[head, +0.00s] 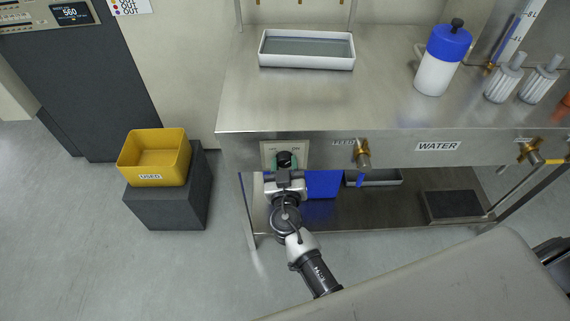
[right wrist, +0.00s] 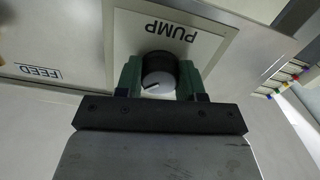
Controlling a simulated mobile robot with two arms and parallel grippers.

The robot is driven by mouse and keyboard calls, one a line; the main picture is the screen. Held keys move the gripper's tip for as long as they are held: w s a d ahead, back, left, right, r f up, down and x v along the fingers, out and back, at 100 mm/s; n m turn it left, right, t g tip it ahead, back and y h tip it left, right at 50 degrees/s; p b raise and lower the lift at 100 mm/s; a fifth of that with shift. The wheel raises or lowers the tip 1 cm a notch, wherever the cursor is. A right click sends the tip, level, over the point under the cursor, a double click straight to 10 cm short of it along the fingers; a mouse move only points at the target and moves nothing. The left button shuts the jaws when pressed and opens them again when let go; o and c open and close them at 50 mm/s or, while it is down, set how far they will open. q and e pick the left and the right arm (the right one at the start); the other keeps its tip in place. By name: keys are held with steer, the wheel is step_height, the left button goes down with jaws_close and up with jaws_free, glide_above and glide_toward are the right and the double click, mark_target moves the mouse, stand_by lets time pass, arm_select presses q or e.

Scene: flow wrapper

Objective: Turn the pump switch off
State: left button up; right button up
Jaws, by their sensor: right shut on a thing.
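The pump switch is a round black knob with a grey face and a dark pointer line; it shows in the right wrist view (right wrist: 158,72) and in the head view (head: 285,158). It sits on a pale plate (right wrist: 190,38) labelled PUMP, on the front edge of the steel bench. My right gripper (right wrist: 160,80) is shut on the knob, with one green-grey finger on each side of it. In the wrist view the pointer line slants across the face. The fingers hide the sides of the knob. My left gripper is not in view.
The steel bench (head: 300,105) carries a grey tray (head: 262,62) and a blue-topped bottle (head: 437,75). A brass FEED valve (head: 363,152) sits right of the switch. A yellow USED bin (head: 180,150) stands on a dark block at left. The floor between them is clear.

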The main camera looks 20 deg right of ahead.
steer(key=shift+n, duration=0.3)
steer(key=n+b, duration=0.2)
steer(key=n, duration=0.3)
steer(key=shift+d+b, duration=0.1)
steer(key=shift+b, duration=0.2)
steer(key=n, duration=0.3)
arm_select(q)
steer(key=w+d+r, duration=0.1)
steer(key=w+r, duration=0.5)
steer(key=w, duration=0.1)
arm_select(e)
steer(key=n, duration=0.2)
steer(key=shift+r+n, duration=0.15)
steer(key=shift+n, duration=0.15)
steer(key=n, duration=0.2)
steer(key=shift+n, duration=0.4)
steer(key=shift+n+p, duration=0.35)
steer(key=shift+n, duration=0.75)
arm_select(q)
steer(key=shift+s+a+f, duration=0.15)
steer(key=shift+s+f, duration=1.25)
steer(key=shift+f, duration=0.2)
arm_select(e)
steer(key=shift+s+n, duration=0.1)
steer(key=shift+n, duration=0.9)
